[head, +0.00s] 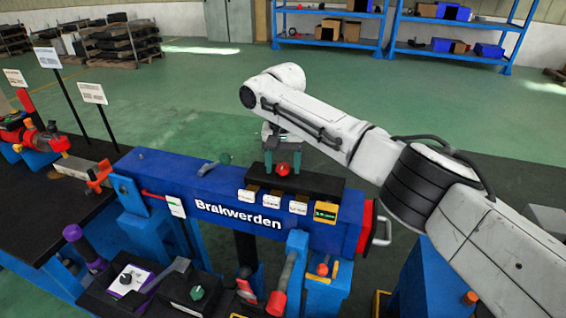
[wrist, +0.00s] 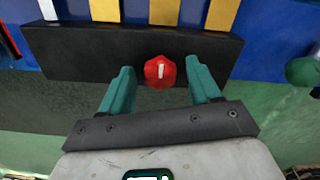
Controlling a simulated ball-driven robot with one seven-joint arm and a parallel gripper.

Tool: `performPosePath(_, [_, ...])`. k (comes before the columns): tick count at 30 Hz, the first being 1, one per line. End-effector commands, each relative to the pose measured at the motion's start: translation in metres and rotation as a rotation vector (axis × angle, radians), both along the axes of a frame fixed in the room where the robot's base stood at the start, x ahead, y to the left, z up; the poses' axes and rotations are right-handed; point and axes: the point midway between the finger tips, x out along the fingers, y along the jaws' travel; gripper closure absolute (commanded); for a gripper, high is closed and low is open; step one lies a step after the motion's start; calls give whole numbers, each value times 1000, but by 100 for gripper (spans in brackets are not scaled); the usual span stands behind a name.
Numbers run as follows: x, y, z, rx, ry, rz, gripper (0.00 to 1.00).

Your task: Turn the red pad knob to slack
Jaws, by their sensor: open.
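The red pad knob (head: 283,169) stands on a black block (head: 322,184) on top of the blue beam marked "Brakwerden" (head: 180,181). In the wrist view the knob (wrist: 160,71) is a red faceted knob with a white pointer line running nearly up and down in the picture. My gripper (head: 283,147) is above the knob in the head view. In the wrist view its two green fingers (wrist: 161,82) are open, one on each side of the knob, with a gap on both sides. Whether the fingertips reach down to the knob's height is unclear.
Small label plates (head: 298,205) line the beam's front below the knob, the rightmost yellow with a dark display. A grey-green lever (head: 214,164) stands on the beam to the left. A green knob (head: 197,293) and other controls crowd the lower front. Open floor lies behind.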

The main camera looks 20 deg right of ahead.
Motion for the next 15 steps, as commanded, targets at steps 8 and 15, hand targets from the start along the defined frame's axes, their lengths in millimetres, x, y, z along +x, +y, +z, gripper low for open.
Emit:
performPosePath(8, [0, 0, -1, 0, 0, 0, 37])
performPosePath(15, [0, 0, -1, 0, 0, 0, 60])
